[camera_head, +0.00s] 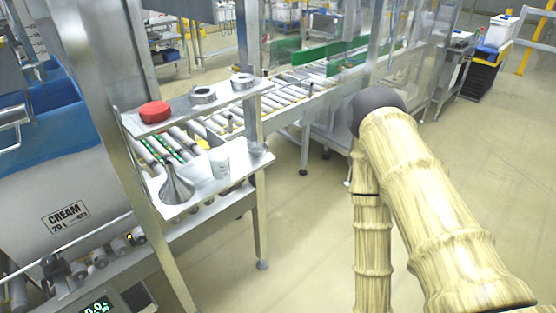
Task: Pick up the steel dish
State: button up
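A small steel dish (257,150) appears to sit at the right end of the lower steel shelf (214,182), beside the post. It is small in the picture, so its exact shape is hard to tell. My arm, with a bamboo-like surface, is at the right, apart from the shelf. My gripper is not in view.
The upper shelf (178,107) holds a red round item (155,111) and two grey rolls, one left (203,95) and one right (242,80). A roller conveyor (300,84) runs behind. A cream container (70,190) stands left. The floor between shelf and arm is clear.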

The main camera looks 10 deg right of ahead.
aim_at(257, 149)
jog(key=z, duration=1.35)
jog(key=i, duration=2)
jog(key=u, duration=1.55)
